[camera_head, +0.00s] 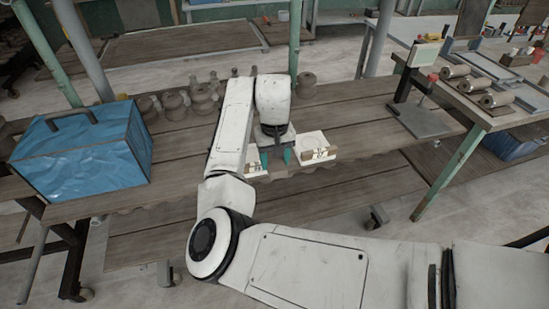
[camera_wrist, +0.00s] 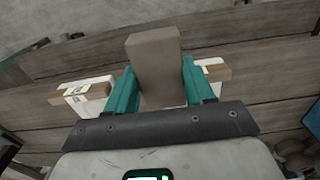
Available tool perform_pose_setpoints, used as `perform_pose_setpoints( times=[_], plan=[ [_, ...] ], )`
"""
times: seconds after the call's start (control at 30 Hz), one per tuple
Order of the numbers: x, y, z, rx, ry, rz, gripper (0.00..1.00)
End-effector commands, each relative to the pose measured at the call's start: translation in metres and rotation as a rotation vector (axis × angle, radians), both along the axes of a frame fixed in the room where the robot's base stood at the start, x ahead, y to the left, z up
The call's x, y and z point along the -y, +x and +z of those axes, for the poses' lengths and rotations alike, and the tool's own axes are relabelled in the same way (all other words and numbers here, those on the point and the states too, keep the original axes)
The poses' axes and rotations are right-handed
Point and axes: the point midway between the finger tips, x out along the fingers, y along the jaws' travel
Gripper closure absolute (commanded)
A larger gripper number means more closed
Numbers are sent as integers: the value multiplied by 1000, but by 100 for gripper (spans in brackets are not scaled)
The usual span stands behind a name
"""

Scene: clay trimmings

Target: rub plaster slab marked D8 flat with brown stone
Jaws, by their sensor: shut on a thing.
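My gripper (camera_head: 276,157) is over the front part of the wooden bench, its teal fingers pointing down. In the wrist view my gripper (camera_wrist: 160,85) is shut on a brown stone (camera_wrist: 155,50), a plain rectangular block. One white plaster slab (camera_head: 314,141) lies just right of the fingers in the head view, with dark marks and brown pieces at its edge. Another white slab (camera_head: 253,164) lies just left, partly hidden by my arm. Slabs show on both sides of the fingers in the wrist view. I cannot read D8 on either. Whether the stone touches anything is unclear.
A blue wrapped box (camera_head: 85,155) stands at the bench's left. Several clay pots (camera_head: 175,104) line the back. A stand with a grey base (camera_head: 420,120) is at the right end. Bare planks (camera_head: 365,115) lie between the right slab and the stand.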

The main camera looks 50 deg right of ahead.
Motion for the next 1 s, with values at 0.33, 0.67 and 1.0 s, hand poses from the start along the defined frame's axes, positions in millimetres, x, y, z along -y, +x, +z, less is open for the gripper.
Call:
perform_pose_setpoints(
  times=[0.33, 0.67, 1.0],
  plan=[
    [-34, -7, -13, -3, -2, 89, 80],
    [-94, -18, -36, -3, -3, 246, 80],
    [-172, -34, -66, -3, -2, 453, 80]
  ],
)
